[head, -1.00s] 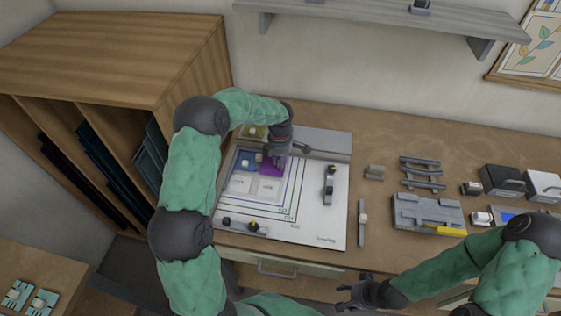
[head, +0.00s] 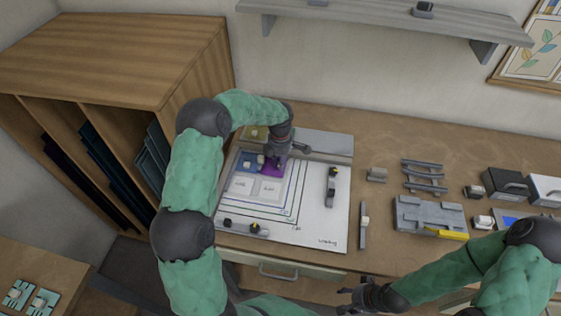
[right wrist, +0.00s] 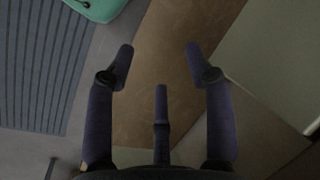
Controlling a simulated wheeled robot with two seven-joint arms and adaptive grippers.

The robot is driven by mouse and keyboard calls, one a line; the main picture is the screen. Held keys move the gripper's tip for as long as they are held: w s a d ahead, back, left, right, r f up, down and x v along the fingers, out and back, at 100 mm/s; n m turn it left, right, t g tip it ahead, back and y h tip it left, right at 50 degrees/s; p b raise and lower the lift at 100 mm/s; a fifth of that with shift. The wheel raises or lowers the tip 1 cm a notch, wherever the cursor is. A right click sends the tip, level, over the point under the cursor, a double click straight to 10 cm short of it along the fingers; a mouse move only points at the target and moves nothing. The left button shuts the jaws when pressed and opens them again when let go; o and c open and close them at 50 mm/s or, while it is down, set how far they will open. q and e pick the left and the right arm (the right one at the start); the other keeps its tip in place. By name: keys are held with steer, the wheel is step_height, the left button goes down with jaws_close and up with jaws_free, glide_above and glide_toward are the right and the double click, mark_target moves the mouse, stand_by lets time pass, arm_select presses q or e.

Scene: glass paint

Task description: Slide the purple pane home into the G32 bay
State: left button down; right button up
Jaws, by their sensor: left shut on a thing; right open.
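The purple pane (head: 273,168) lies on the white layout board (head: 322,226), in the far left part of its nested outlines. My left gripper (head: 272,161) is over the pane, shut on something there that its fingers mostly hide. A blue pane (head: 249,164) with a pale knob is just left of the purple one. Two pale panes (head: 241,186) (head: 269,189) lie in front of them. I cannot read which bay is G32. My right gripper (head: 358,296) is open and empty in front of the bench; its spread fingers also show in the right wrist view (right wrist: 158,62).
An olive pane (head: 256,131) lies behind the board's outlines. A grey clamp-like tool (head: 331,187) stands on the board's right side. Grey racks (head: 423,172), a grey fixture (head: 428,212) with a yellow tool and boxes (head: 505,181) fill the right bench. A wooden cabinet (head: 120,60) stands left.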

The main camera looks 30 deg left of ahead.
arm_select(q)
steer(key=shift+w+a+r+b, duration=0.1)
steer(key=shift+w+a+b, duration=0.05)
steer(key=shift+b, duration=0.15)
stand_by(0.5)
steer(key=c, duration=0.9)
jaws_free()
steer(key=shift+c, duration=0.2)
steer(key=shift+r+p, duration=1.6)
steer(key=shift+r, duration=1.85)
